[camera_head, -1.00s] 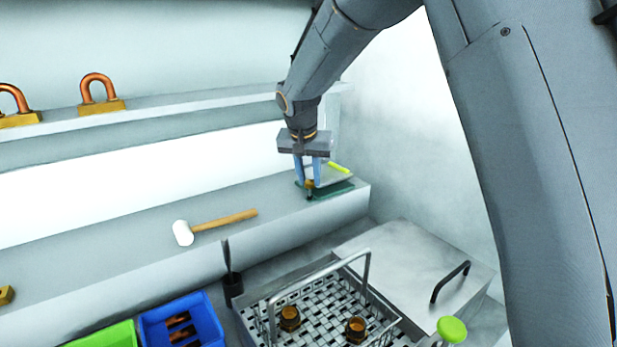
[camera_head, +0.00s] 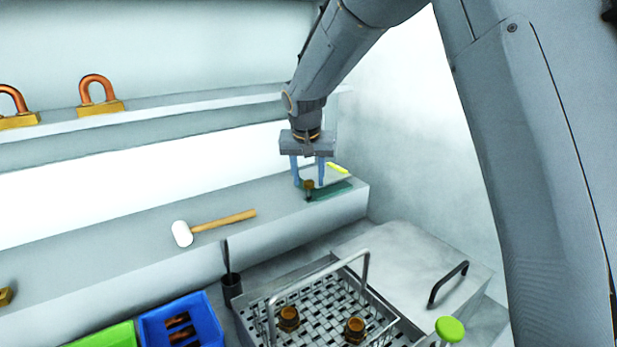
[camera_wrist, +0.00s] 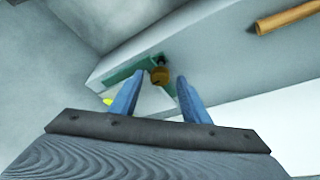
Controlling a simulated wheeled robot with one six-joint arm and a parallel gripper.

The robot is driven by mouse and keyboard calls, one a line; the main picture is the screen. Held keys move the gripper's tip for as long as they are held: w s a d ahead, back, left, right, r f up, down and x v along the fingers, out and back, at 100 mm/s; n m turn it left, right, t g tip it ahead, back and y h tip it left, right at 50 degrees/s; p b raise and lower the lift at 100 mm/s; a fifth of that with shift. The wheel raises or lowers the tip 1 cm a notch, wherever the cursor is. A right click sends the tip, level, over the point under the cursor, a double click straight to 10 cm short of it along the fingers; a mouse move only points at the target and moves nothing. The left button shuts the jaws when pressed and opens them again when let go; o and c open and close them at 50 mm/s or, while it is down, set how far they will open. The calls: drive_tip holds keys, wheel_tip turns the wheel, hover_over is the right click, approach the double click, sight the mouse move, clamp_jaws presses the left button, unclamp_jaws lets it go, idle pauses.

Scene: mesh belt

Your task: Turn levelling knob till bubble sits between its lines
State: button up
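The levelling knob (camera_head: 309,185) is a small brass knob at the front of a levelling plate on the ledge. It also shows in the wrist view (camera_wrist: 159,75), just beyond and between my fingertips. The plate (camera_head: 335,190) has a green base and a pale top. A yellow vial (camera_head: 338,168) lies along its back edge; the bubble and its lines are too small to make out. My gripper (camera_head: 308,184) points down over the plate with its blue fingers apart on either side of the knob. A gap shows between the fingers and the knob in the wrist view (camera_wrist: 154,82).
A white-headed mallet (camera_head: 215,227) lies on the ledge to the left. Below stand a wire basket (camera_head: 262,318) with brass parts, a blue bin (camera_head: 152,325), a green bin (camera_head: 105,337) and a lidded box (camera_head: 420,262). Copper-loop pieces (camera_head: 100,105) sit on the upper shelf.

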drive_tip(key=shift+r, duration=0.1)
drive_tip(key=b+v, duration=0.2)
drive_tip(key=v, duration=0.5)
drive_tip(key=shift+r, duration=0.3)
drive_tip(key=shift+s+a, duration=0.15)
